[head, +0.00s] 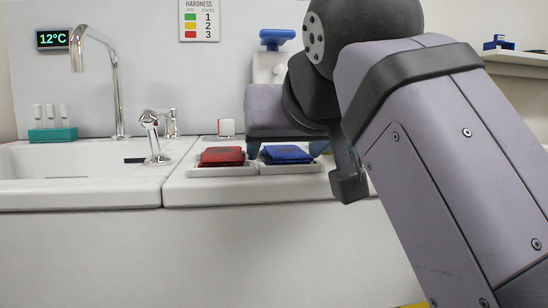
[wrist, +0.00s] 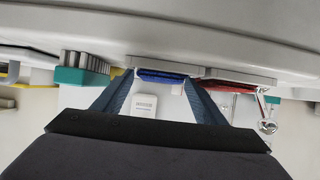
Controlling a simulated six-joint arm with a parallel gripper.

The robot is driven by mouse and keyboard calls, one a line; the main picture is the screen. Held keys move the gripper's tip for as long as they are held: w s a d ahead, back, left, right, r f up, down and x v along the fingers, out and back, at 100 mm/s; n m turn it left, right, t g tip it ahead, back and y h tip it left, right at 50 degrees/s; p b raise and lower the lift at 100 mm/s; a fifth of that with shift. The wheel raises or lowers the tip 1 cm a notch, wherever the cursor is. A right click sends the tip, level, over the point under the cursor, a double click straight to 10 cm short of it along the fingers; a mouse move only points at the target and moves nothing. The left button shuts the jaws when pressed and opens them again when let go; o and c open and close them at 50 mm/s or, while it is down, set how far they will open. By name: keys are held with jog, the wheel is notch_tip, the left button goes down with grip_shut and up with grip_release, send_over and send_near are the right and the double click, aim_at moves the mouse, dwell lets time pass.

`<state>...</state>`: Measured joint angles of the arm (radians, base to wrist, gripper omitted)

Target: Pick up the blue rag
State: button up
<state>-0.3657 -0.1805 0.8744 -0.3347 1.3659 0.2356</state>
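The blue rag (head: 287,154) lies folded in the right one of two shallow white trays (head: 292,169) on the counter. It also shows in the wrist view (wrist: 162,76), near the fingertips. A folded red rag (head: 222,156) lies in the left tray (head: 222,171); in the wrist view it is to the right (wrist: 230,87). My gripper (head: 286,150) points down over the blue rag's tray. Its two fingers (wrist: 160,79) are apart, one to each side of the blue rag, with nothing visibly clamped. Whether the fingertips touch the rag or tray is unclear.
A white sink (head: 80,190) with a tall chrome tap (head: 115,90) and a short spout (head: 152,130) is on the left. A green holder (head: 52,134) with white tubes stands behind it. A small white and red block (head: 226,128) stands behind the red rag.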

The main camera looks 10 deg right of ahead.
aim_at(286, 151)
jog(key=c, duration=1)
jog(key=shift+o, duration=0.2)
jog(key=shift+r, duration=0.1)
notch_tip(286, 151, up, 10)
jog(key=p, duration=0.9)
